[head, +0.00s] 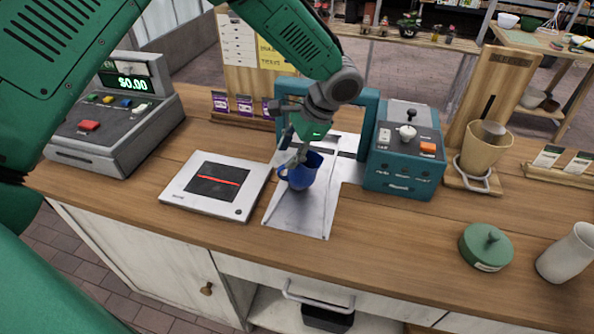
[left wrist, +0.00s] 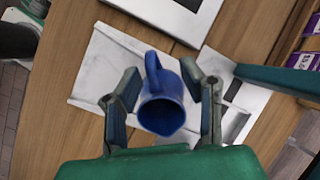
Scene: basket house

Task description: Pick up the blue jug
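The blue jug (head: 301,176) stands upright or nearly so over the pale grey tray of the teal machine, in the middle of the counter. My left gripper (head: 297,155) reaches down to it from above. In the left wrist view the jug (left wrist: 163,108) sits between the two fingers of the left gripper (left wrist: 163,88), its dark mouth facing the camera and its handle pointing up. The fingers are spread on either side of it; firm contact does not show. Whether the jug rests on the tray is hard to tell. My right gripper is not in view.
The teal machine (head: 402,163) stands close right of the jug, its arch behind the gripper. A white flat scale (head: 190,200) lies to the left, with a cash register (head: 115,120) beyond. A green lidded pot (head: 486,249) and white vase (head: 568,255) stand right. The counter's front middle is clear.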

